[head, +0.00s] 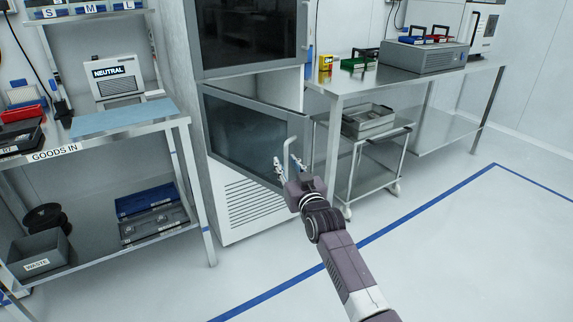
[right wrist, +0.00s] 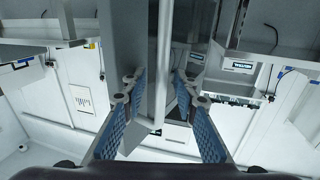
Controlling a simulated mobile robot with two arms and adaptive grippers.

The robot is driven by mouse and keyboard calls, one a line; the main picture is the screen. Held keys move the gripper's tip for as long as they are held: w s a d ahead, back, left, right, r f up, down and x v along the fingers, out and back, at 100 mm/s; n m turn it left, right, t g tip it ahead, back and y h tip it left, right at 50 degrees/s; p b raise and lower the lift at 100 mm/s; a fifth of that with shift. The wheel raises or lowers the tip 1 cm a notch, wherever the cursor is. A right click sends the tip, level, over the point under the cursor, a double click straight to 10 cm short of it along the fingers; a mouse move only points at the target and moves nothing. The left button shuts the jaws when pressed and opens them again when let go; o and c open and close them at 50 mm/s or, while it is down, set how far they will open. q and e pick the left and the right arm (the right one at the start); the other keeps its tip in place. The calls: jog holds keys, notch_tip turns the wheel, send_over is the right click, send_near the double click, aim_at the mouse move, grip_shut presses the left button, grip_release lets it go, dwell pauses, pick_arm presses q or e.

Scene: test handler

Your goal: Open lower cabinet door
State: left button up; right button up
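The cabinet's lower door (head: 240,130) has a grey frame and a dark glass panel. It stands partly open, its right edge swung out from the white cabinet body. Its grey bar handle (head: 287,153) is near the right edge. My right gripper (head: 284,166) is at the handle. In the right wrist view the two blue-padded fingers of my right gripper (right wrist: 160,88) are apart, with the upright handle bar (right wrist: 161,60) between them. Small gaps seem to show beside the bar. My left gripper is in neither view.
The upper door (head: 250,35) is closed above. A steel table (head: 335,85) and a wheeled cart (head: 345,165) holding a grey tray stand close on the right. The GOODS IN bench (head: 150,130) is on the left. The floor in front is clear.

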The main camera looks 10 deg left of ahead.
jog(key=shift+a, duration=0.1)
jog(key=v, duration=1.2)
jog(key=shift+c, duration=0.5)
